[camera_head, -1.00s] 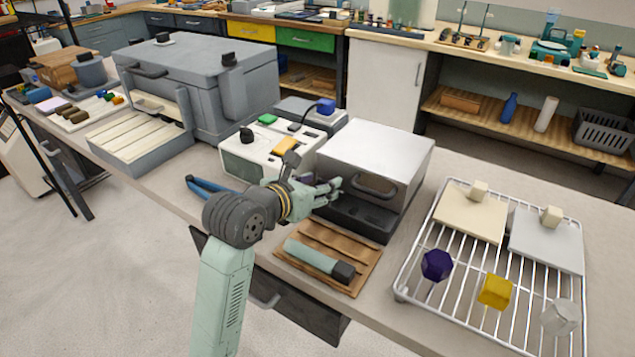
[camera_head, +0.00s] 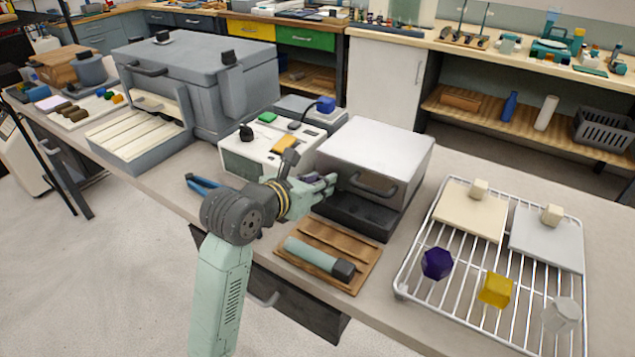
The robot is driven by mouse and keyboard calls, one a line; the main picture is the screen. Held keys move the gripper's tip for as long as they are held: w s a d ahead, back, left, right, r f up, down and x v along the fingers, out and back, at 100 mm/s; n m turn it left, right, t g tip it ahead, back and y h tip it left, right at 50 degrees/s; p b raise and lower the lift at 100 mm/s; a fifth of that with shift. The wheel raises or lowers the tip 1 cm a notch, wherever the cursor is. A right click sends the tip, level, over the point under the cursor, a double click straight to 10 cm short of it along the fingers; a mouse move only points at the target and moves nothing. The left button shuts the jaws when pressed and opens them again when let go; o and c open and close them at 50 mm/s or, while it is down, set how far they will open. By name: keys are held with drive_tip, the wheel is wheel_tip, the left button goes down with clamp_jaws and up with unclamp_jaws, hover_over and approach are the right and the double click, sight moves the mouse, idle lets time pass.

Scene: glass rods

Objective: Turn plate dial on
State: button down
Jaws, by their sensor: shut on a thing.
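The silver box (camera_head: 380,140) with a front handle stands mid-bench on a dark base (camera_head: 355,214); it may be the plate. My gripper (camera_head: 329,185) is at the left end of its front, just above the dark base. The pale green fingers are closed together on something they mostly hide. A small dark purple patch shows by the fingers. I cannot make out the plate dial, or whether the fingers hold it.
A white instrument (camera_head: 240,160) with a black knob and coloured buttons stands behind my wrist. A wooden tray (camera_head: 335,236) with a pale green, black-ended tool lies below my gripper. A wire rack (camera_head: 462,305) with coloured pieces is at the right.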

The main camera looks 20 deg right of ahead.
drive_tip(key=shift+f, duration=0.1)
drive_tip(key=m+g+b, duration=0.1)
drive_tip(key=m+g+h+b, duration=0.1)
drive_tip(key=b, duration=0.1)
drive_tip(key=w+m+g+h+b, duration=0.1)
drive_tip(key=b, duration=0.1)
drive_tip(key=shift+a+f+m+g, duration=0.15)
drive_tip(key=shift+a+m+g, duration=0.1)
drive_tip(key=shift+m+g, duration=0.05)
drive_tip(key=m+g+b, duration=0.2)
drive_tip(key=shift+w+g+h, duration=0.2)
drive_tip(key=shift+g+h, duration=0.1)
drive_tip(key=shift+g, duration=0.1)
drive_tip(key=shift+w+r+m+g+b, duration=0.1)
drive_tip(key=shift+r+m+g+b, duration=0.05)
drive_tip(key=shift+m+g+b, duration=0.5)
drive_tip(key=shift+w+r+m+g+b, duration=0.1)
drive_tip(key=shift+m+g+b, duration=0.35)
drive_tip(key=shift+m+g, duration=0.3)
drive_tip(key=shift+m, duration=0.3)
drive_tip(key=c, duration=1.3)
unclamp_jaws()
